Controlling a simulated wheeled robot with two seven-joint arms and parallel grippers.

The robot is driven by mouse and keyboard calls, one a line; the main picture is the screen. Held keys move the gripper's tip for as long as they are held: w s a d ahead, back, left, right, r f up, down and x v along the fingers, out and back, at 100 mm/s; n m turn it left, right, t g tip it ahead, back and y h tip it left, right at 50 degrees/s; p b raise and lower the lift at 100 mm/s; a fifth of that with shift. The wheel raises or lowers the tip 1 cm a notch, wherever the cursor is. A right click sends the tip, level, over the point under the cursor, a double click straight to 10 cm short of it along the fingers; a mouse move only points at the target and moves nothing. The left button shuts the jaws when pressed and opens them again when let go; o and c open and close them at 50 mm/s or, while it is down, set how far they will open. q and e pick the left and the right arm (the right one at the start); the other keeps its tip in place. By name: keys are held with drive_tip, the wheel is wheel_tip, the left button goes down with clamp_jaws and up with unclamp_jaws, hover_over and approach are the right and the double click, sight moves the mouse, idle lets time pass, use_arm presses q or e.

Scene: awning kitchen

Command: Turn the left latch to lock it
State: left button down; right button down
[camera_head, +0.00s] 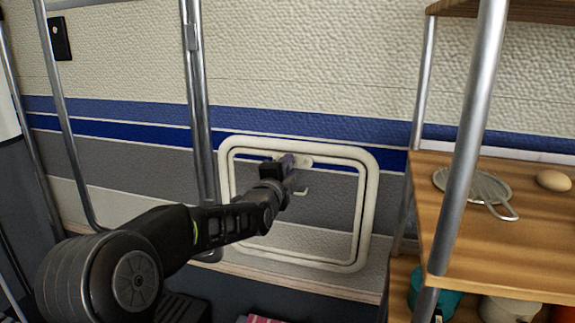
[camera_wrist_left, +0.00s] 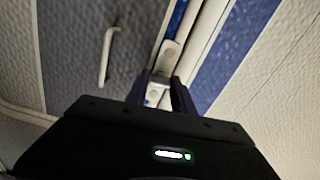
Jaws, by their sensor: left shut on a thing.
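The left latch (camera_head: 303,161) is a small pale piece at the top of the white-framed hatch (camera_head: 366,215) in the wall. My left gripper (camera_head: 287,161) reaches it from the left and covers part of it. In the left wrist view the latch (camera_wrist_left: 168,56) shows as a light tab beside the white frame. There the two dark fingers of my left gripper (camera_wrist_left: 160,90) are shut on the latch, one on each side. The latch's exact angle is hard to tell. My right gripper is not in view.
A small handle (camera_head: 301,192) sits on the hatch panel just below the latch. A metal pole (camera_head: 197,100) stands left of the hatch. At right, a wooden shelf (camera_head: 500,250) with metal posts holds a strainer (camera_head: 470,185) and an egg (camera_head: 553,180).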

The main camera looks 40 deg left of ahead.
use_arm(q)
drive_tip(key=shift+m, duration=0.9)
drive_tip(key=c, duration=1.1)
unclamp_jaws()
drive_tip(key=p+v, duration=0.1)
drive_tip(key=v, duration=0.6)
drive_tip(key=shift+s+d+p, duration=0.15)
drive_tip(key=shift+s+p, duration=0.15)
drive_tip(key=shift+s, duration=0.1)
drive_tip(key=shift+f, duration=0.1)
